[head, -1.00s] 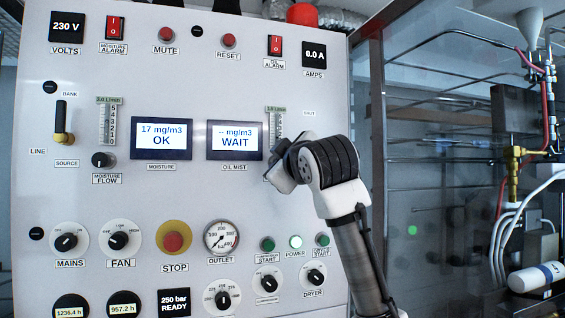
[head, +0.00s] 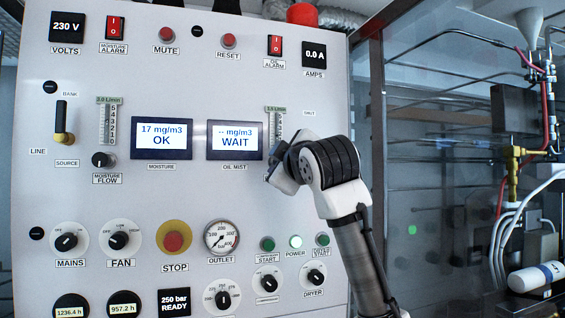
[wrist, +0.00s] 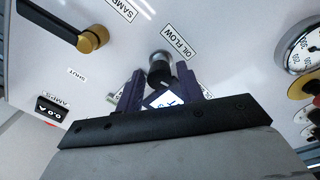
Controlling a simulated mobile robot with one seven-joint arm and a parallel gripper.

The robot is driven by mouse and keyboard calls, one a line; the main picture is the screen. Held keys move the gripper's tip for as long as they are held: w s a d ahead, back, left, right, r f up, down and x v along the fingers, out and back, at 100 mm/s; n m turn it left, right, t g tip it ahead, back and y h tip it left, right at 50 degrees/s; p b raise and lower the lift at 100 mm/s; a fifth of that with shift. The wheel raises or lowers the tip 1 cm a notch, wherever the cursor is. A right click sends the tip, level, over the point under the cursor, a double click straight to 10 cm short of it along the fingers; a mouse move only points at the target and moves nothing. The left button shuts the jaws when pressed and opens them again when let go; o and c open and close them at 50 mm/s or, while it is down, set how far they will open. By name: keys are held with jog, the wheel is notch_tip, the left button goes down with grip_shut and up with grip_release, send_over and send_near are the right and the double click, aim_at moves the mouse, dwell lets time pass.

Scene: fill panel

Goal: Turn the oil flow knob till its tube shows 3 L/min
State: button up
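The oil flow knob (wrist: 160,70) is dark with a silvery base and shows in the wrist view beside its OIL FLOW label. My gripper (wrist: 159,78) is open, one purple finger on each side of the knob, with gaps visible between knob and fingers. In the head view my gripper (head: 281,170) is at the panel right of the oil mist display and hides the knob. The oil flow tube (head: 275,122) is a pale scale above it, its lower part hidden by my gripper. I cannot read its level.
The oil mist display (head: 235,140) reads WAIT. The moisture flow knob (head: 103,160) and its tube (head: 108,124) are at the left. In the wrist view a black lever (wrist: 62,25) with a brass hub and a round gauge (wrist: 300,42) flank the knob.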

jog(key=shift+o, duration=0.7)
jog(key=b+v, duration=0.5)
jog(key=v, duration=0.8)
jog(key=shift+s+b, duration=0.3)
jog(key=shift+s, duration=0.1)
jog(key=shift+d, duration=0.15)
